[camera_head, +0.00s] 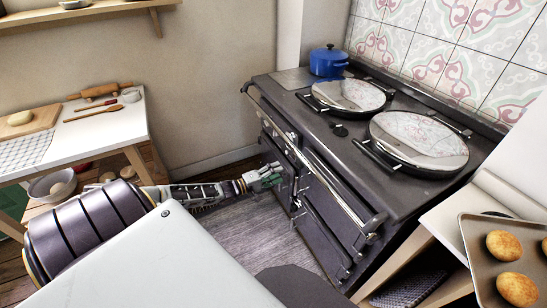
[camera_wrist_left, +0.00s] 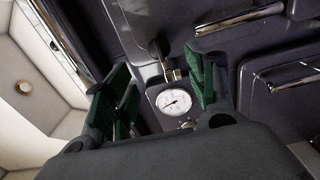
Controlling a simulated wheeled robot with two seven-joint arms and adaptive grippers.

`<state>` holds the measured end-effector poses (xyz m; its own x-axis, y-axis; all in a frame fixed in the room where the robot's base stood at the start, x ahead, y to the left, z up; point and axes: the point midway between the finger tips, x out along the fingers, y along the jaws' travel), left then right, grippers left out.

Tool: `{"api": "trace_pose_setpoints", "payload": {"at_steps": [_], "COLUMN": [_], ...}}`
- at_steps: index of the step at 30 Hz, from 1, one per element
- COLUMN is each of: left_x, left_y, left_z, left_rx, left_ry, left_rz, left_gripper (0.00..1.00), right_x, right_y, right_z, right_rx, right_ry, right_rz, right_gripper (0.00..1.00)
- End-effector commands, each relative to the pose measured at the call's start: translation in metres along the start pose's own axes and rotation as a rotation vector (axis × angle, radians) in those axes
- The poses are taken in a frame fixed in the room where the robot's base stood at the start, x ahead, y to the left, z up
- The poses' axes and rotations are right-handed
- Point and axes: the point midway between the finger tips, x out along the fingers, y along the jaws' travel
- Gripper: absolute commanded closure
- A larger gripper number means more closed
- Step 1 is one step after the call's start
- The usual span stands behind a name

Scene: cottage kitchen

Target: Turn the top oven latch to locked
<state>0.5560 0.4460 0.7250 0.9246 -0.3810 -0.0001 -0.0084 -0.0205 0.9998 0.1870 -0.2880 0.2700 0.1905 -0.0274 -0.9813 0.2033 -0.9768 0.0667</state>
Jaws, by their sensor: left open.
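The dark range cooker (camera_head: 340,185) stands right of centre in the head view, with doors and bright handles on its front. My left gripper (camera_head: 270,177) is at this front. In the left wrist view its green-padded fingers (camera_wrist_left: 158,78) are open and spread apart. No contact with the latch shows. A round white gauge (camera_wrist_left: 173,102) sits just below it. The latch cannot be made out in the head view. My right gripper is not in view.
Two round lids (camera_head: 418,143) and a blue pot (camera_head: 328,61) are on the cooker top. A rail runs along its front edge. A tray of baked rounds (camera_head: 505,262) lies at the right. A white-topped table (camera_head: 98,130) stands at the left. Floor shows between table and cooker.

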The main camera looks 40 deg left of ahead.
Motion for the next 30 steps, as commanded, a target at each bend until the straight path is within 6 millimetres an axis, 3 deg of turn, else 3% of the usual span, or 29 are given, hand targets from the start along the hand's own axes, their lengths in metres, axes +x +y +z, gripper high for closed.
{"api": "trace_pose_setpoints", "payload": {"at_steps": [9,30], "left_x": [-0.0111,-0.0121], "left_y": [0.0004,-0.0014], "left_z": [0.0003,0.0000], "left_rx": [0.001,0.008], "left_ry": [-0.001,0.004], "left_rz": [0.000,-0.005], "left_gripper": [0.44,0.44], "right_x": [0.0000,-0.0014], "right_y": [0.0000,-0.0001], "right_z": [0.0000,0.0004], "right_rx": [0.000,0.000], "right_ry": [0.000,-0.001], "right_rz": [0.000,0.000], "right_gripper": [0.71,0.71]}}
